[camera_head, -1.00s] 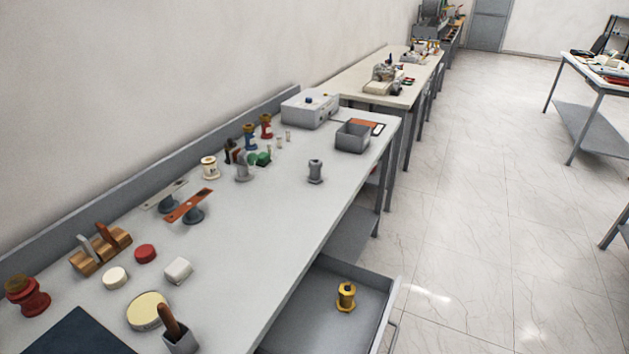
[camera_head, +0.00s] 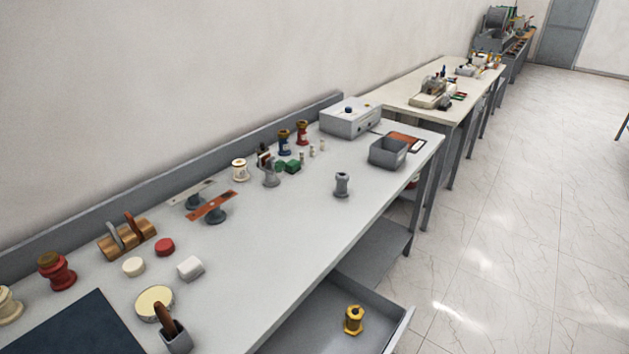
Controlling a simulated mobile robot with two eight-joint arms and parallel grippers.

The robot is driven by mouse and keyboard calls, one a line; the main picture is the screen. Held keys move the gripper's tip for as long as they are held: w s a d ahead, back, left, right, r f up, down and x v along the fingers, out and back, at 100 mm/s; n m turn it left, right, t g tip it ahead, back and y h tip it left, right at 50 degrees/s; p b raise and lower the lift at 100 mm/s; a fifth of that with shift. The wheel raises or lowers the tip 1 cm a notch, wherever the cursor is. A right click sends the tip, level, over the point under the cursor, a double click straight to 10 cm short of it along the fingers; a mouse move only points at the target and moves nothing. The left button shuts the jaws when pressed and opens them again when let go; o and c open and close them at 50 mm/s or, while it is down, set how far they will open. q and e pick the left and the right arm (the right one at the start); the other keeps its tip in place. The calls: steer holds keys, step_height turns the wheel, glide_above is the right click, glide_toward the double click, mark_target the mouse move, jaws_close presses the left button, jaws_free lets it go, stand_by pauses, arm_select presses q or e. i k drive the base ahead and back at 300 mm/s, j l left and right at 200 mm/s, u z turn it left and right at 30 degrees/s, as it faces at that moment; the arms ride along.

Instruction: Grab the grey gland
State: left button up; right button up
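A grey gland-like spool (camera_head: 342,184) stands upright on the right part of the grey workbench (camera_head: 290,230), near its front edge. Another grey flanged piece (camera_head: 270,174) stands further left, beside small green parts. I cannot tell from the view which of the two grey pieces is the gland. Neither of my grippers shows in the head view.
An open drawer (camera_head: 335,335) under the bench sticks out and holds a yellow spool (camera_head: 353,318). A grey open bin (camera_head: 388,152) and a grey box (camera_head: 350,118) stand at the far end. Red and orange pieces and a dark mat (camera_head: 75,325) are at left. The floor at right is clear.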

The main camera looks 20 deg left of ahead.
mark_target(341, 191)
steer(key=i+l+u, duration=0.5)
steer(key=u, duration=0.2)
steer(key=i+l+u, duration=0.15)
steer(key=l+u, duration=0.25)
steer(key=i+l+u, duration=0.1)
steer(key=l+u, duration=0.6)
steer(key=i+l+u, duration=0.15)
steer(key=l, duration=0.2)
steer(key=i+l+u, duration=0.2)
steer(key=l, duration=0.2)
steer(key=i+l+u, duration=0.15)
steer(key=l, duration=0.25)
steer(key=k, duration=0.05)
